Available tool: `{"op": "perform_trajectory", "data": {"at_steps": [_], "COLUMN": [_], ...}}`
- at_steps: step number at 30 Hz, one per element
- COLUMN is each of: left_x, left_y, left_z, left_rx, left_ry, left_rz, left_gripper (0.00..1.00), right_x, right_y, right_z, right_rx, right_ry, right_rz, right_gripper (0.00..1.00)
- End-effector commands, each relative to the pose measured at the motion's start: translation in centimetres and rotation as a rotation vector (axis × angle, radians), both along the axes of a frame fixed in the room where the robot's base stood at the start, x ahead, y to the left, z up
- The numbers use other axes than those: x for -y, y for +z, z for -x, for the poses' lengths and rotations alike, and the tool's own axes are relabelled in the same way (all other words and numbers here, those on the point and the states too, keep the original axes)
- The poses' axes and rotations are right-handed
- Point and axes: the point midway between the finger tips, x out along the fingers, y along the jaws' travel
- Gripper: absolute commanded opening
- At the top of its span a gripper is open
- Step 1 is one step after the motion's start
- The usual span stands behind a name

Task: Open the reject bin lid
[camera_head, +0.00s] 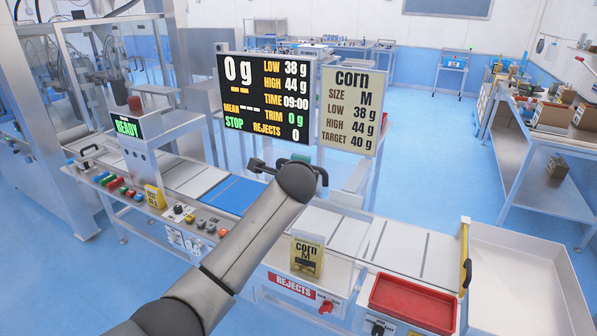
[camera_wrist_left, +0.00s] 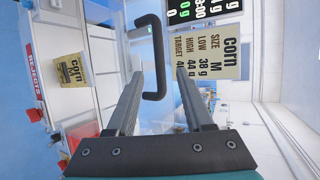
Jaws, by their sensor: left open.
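The box with the red REJECTS label (camera_head: 291,284) stands at the front of the line, with a red knob (camera_head: 325,307) on its face. The label also shows in the left wrist view (camera_wrist_left: 34,88). My left arm reaches in from the lower left, and its wrist hides most of my fingers in the head view. In the left wrist view my left gripper (camera_wrist_left: 158,74) is open and empty. A black bar handle (camera_wrist_left: 161,45) lies in line with the gap between its fingertips; I cannot tell if they touch. What the handle is fixed to is unclear. My right gripper is not in view.
A yellow corn card (camera_head: 307,255) stands above the REJECTS label. A red tray (camera_head: 412,303) and a white open bin (camera_head: 520,270) are to the right. The weight display (camera_head: 265,98) and corn sign (camera_head: 350,110) stand behind my wrist.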

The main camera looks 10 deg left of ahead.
Motion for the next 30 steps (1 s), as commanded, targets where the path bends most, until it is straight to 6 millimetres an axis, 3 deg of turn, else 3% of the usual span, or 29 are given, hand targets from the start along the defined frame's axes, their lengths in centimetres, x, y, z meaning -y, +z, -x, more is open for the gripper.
{"op": "perform_trajectory", "data": {"at_steps": [15, 30], "left_x": [0.4, 0.4], "left_y": [2.0, 2.1], "left_z": [4.6, 5.2], "left_rx": [0.0, -0.002], "left_ry": [-0.002, 0.0], "left_rz": [0.0, 0.001], "left_gripper": [0.52, 0.52], "right_x": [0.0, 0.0], "right_y": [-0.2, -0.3], "right_z": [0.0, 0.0], "right_rx": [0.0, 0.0], "right_ry": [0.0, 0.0], "right_rz": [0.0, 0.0], "right_gripper": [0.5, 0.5]}}
